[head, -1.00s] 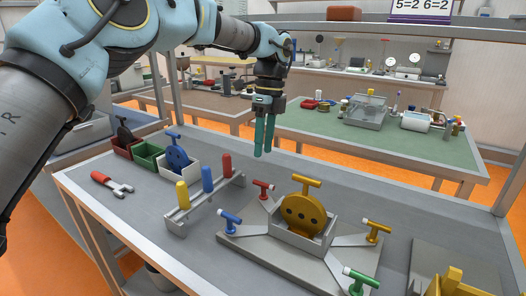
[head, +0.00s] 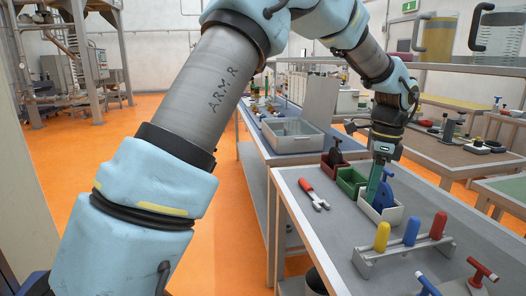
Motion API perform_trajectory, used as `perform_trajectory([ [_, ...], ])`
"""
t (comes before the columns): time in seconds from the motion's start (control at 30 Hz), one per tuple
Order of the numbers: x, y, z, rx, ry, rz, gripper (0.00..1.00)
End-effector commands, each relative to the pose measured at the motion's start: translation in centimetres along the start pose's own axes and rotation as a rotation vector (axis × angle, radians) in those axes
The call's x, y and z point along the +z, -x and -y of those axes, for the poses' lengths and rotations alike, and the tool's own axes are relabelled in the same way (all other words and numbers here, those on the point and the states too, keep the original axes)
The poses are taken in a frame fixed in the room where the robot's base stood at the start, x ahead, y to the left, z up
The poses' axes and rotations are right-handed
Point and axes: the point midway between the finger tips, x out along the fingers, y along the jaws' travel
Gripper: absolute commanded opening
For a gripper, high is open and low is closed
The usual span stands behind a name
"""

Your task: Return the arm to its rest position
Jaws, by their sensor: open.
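My arm runs across the head view from the lower left to the upper right, then bends down. My gripper (head: 376,180) points straight down on the right side, with its teal fingers nearly one behind the other. They are open, and no held thing shows between them. In the picture the fingers overlap the green bin (head: 350,181) and the white bin (head: 379,217). I cannot tell how far above the bins they are.
A red-handled wrench (head: 314,194) lies left of the bins on the grey bench (head: 312,222). A dark red bin (head: 333,160) holds a dark part. A rack (head: 400,250) carries yellow, blue and red handles. A grey crate (head: 291,136) sits on the bench behind.

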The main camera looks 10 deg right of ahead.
Motion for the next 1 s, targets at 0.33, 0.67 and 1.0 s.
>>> perform_trajectory([
  [0.33,24.4,-4.3,-7.4,-0.043,1.053,-0.082,0.47],
  [0.67,35.2,-8.1,-20.7,-0.084,1.917,-0.183,0.47],
  [1.0,36.0,-8.7,-22.9,-0.091,2.057,-0.203,0.47],
])
